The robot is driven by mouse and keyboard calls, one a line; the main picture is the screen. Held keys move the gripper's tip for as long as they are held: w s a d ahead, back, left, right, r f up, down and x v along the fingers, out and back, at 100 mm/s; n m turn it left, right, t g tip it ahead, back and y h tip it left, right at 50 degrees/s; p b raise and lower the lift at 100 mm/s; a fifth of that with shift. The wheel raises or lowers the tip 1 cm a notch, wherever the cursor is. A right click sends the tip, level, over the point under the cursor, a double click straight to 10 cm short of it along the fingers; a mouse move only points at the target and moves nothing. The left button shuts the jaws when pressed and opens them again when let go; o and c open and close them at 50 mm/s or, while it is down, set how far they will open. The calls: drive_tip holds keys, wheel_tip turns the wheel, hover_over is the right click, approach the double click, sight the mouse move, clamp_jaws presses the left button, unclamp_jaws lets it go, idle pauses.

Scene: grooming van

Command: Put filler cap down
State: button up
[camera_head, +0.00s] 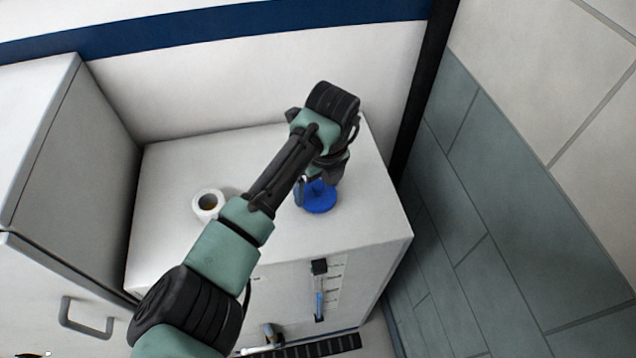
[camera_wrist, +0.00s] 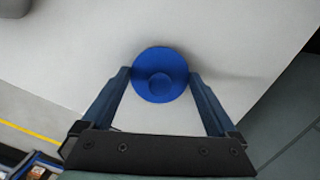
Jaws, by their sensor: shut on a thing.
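The blue filler cap (camera_head: 319,198) is a round disc with a raised knob, at the right front part of the white cabinet top (camera_head: 270,235). It also shows in the wrist view (camera_wrist: 160,70), between the fingertips. My gripper (camera_wrist: 160,78) is shut on the cap, with one finger at each side of it. In the head view my wrist stands above and behind the cap. I cannot tell whether the cap touches the top or is held just above it. A white ring-shaped filler neck (camera_head: 208,204) with a dark yellowish opening stands to the left on the same top.
A taller grey cabinet (camera_head: 80,150) stands at the left. A tiled wall (camera_head: 500,230) is close to the right. A level gauge (camera_head: 319,290) is on the front face. The top is clear around the cap and toward the front right corner.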

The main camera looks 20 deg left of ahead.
drive_tip(key=shift+f, duration=0.15)
drive_tip(key=o, duration=0.9)
drive_tip(key=shift+o, duration=0.2)
